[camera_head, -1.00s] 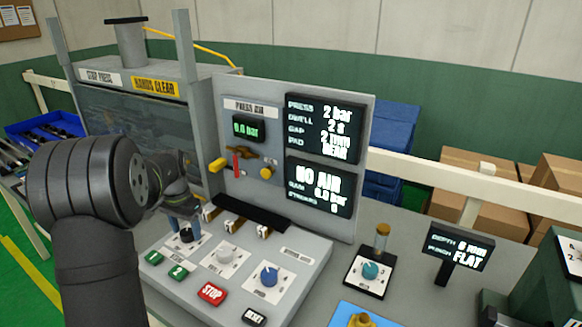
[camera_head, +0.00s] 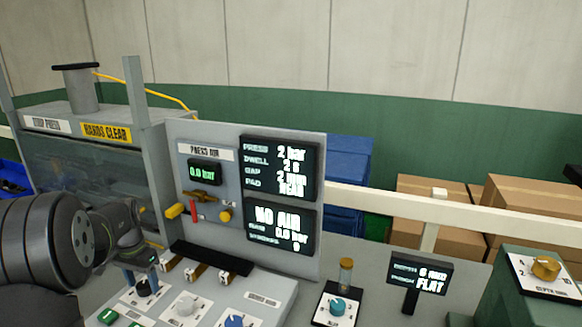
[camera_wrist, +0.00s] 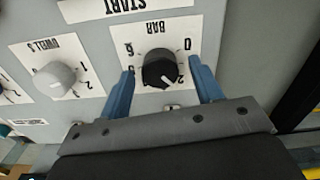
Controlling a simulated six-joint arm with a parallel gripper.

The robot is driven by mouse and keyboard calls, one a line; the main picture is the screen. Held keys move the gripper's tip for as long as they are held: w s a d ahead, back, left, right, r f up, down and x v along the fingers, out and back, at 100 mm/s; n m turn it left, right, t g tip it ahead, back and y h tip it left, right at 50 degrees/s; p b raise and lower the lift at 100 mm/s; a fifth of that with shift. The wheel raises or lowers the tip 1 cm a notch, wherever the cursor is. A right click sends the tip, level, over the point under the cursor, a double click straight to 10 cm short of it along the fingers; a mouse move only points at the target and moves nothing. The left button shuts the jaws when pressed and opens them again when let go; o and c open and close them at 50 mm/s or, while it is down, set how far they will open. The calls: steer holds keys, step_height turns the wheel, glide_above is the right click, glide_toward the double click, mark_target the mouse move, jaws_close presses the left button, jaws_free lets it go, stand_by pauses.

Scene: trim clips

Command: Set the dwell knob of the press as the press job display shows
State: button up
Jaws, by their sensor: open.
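The job display (camera_head: 280,168) on the press panel reads press 2 bar, dwell 2 s and gap 2 mm. The dwell knob is pale grey (camera_head: 186,304), in the middle of the console's row of knobs. It also shows at the left of the wrist view (camera_wrist: 54,79), upside down; its exact setting is unclear. My gripper (camera_wrist: 160,66) is open, its blue fingers on either side of the black bar knob (camera_wrist: 158,70). Whether they touch it is unclear. In the head view my gripper (camera_head: 141,278) is at that black knob, left of the dwell knob.
A blue knob (camera_head: 236,321) sits right of the dwell knob. A lower screen (camera_head: 280,226) reads NO AIR. A gauge (camera_head: 205,172) reads 0.0 bar. A teal knob (camera_head: 337,307) stands further right.

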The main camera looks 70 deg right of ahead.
mark_target(185, 302)
steer(key=r+n, duration=0.1)
steer(key=r, duration=0.1)
steer(key=s+r, duration=0.1)
steer(key=shift+s+a+r+n, duration=0.15)
steer(key=shift+r+n, duration=0.2)
steer(key=shift+n, duration=0.05)
steer(key=s+r+n, duration=1)
steer(key=s+r, duration=0.2)
steer(key=r, duration=0.1)
steer(key=f, duration=1.7)
steer(key=shift+s+d+f, duration=0.2)
steer(key=shift+s+f, duration=0.1)
steer(key=shift+f, duration=0.05)
steer(key=c, duration=1)
